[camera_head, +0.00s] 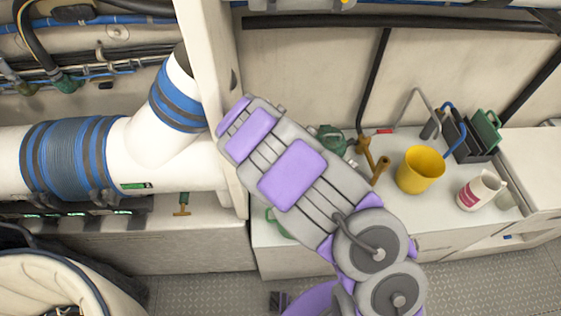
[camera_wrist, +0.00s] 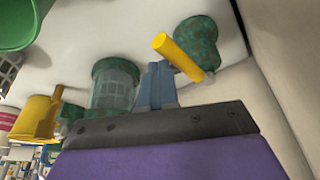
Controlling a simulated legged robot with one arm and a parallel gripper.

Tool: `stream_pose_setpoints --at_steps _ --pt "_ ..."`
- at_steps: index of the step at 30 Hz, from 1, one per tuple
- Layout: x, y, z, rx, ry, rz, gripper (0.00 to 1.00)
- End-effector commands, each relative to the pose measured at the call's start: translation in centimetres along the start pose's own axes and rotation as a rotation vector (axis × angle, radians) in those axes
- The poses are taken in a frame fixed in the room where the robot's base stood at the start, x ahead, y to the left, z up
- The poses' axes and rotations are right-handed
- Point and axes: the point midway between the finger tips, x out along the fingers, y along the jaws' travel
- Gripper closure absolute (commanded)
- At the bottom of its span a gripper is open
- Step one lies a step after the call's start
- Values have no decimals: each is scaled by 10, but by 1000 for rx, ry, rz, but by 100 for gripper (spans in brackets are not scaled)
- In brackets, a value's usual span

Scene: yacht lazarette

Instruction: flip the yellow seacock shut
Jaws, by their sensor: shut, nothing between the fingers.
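The yellow seacock handle (camera_wrist: 178,57) is a short bar, slanted in the wrist view, in front of a mottled green valve body (camera_wrist: 199,36). My gripper (camera_wrist: 158,72) is shut, with nothing between its blue-grey fingers. The fingertips are just left of the handle's lower half; I cannot tell whether they touch it. In the head view my arm reaches up and left across the middle, and I cannot make out the seacock or my fingertips there.
A green strainer with a clear body (camera_wrist: 115,86) stands close left of my fingers. A yellow bucket (camera_head: 420,170), a white jug (camera_head: 480,190), a black rack (camera_head: 466,138) and brass fittings (camera_head: 380,170) stand on the white bench. A large white pipe (camera_head: 160,160) runs at left.

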Motion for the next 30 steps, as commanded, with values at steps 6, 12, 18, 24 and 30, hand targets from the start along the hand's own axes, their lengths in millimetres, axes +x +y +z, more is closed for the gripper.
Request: stream_pose_setpoints --at_steps 6,12,18,24,30 --pt "-1 -2 1 0 0 -2 100" --pt "-1 -4 2 -3 2 1 100" --pt "-1 -4 2 -2 2 1 100" --pt "-1 1 -2 1 0 1 100" --pt "-1 19 -17 2 0 1 100"
